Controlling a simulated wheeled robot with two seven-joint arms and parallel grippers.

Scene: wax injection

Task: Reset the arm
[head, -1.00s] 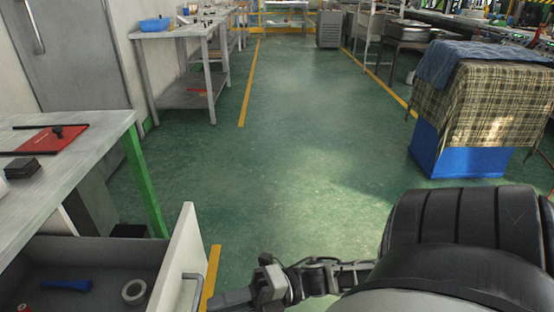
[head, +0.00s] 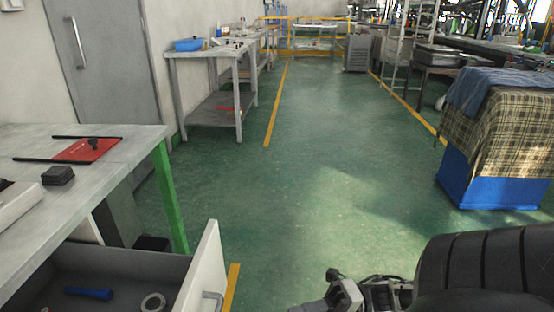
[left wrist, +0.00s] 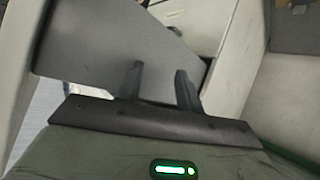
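My left gripper (left wrist: 159,70) shows in the left wrist view with its two dark fingers apart and nothing between them. Grey and pale panels lie beyond the fingers; I cannot tell exactly what they are. In the head view, a grey metal arm end (head: 345,295) shows at the bottom edge, beside a black ribbed arm part of mine (head: 480,265). It is cut off by the frame, right of the open drawer (head: 204,262) and apart from the drawer front. I cannot tell its finger state there. My right gripper cannot be made out.
A workbench (head: 130,146) at left bears a red board (head: 80,152) and a black block (head: 58,176). The drawer holds a blue tool (head: 88,293) and a pale ring (head: 153,302). A cloth-covered blue crate (head: 480,185) stands at right. The green floor between is clear.

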